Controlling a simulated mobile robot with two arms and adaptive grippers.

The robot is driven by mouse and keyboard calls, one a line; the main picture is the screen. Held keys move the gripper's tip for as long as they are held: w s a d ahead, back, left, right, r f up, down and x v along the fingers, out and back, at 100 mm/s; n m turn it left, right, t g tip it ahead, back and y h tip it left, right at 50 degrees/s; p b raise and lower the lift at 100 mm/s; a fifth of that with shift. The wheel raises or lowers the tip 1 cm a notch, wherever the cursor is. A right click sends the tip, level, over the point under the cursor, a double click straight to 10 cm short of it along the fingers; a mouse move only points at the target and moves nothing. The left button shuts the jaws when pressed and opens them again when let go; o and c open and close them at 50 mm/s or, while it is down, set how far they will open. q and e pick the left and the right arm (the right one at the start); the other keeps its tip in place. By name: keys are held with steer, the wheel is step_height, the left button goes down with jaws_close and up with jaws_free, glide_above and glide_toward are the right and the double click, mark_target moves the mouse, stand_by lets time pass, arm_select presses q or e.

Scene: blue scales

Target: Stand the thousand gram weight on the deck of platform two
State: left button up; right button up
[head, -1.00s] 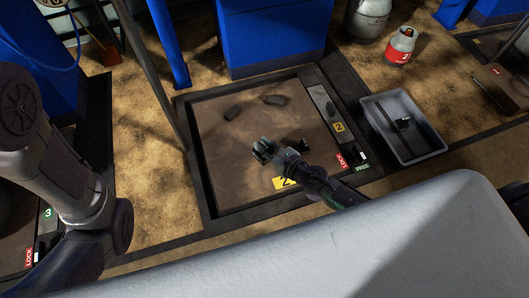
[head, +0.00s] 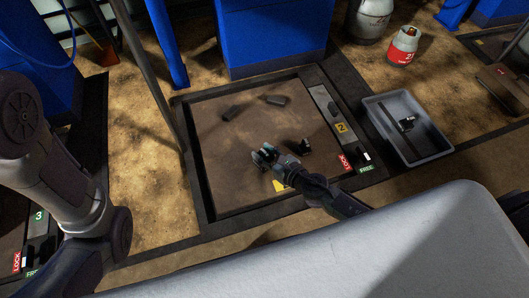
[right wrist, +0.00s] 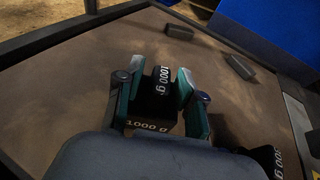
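The thousand gram weight (right wrist: 160,92) is dark and marked 1000 g in the right wrist view. It sits between the two teal-edged fingers of my right gripper (right wrist: 160,80), which look closed on its sides. In the head view the right gripper (head: 266,156) is over the front middle of the deck of platform two (head: 235,175), a brown plate in a dark frame. The gripper hides most of the weight there. I cannot tell if its base touches the deck. My left arm is at the left of the head view; its gripper is not in view.
Another dark weight (head: 304,146) stands close to the right of my right gripper. Two dark blocks (head: 232,112) (head: 274,100) lie toward the back of the deck. A grey bin (head: 433,146) is to the right, and a blue column (head: 270,35) rises behind.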

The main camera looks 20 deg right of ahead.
steer(key=shift+r, duration=0.15)
steer(key=shift+s+d, duration=0.15)
steer(key=shift+s, duration=0.15)
steer(key=v, duration=1)
steer(key=shift+s+d+r, duration=0.1)
steer(key=shift+s, duration=0.1)
steer(key=shift+s+d+r, duration=0.2)
steer(key=shift+s+r, duration=0.05)
steer(key=shift+s, duration=0.1)
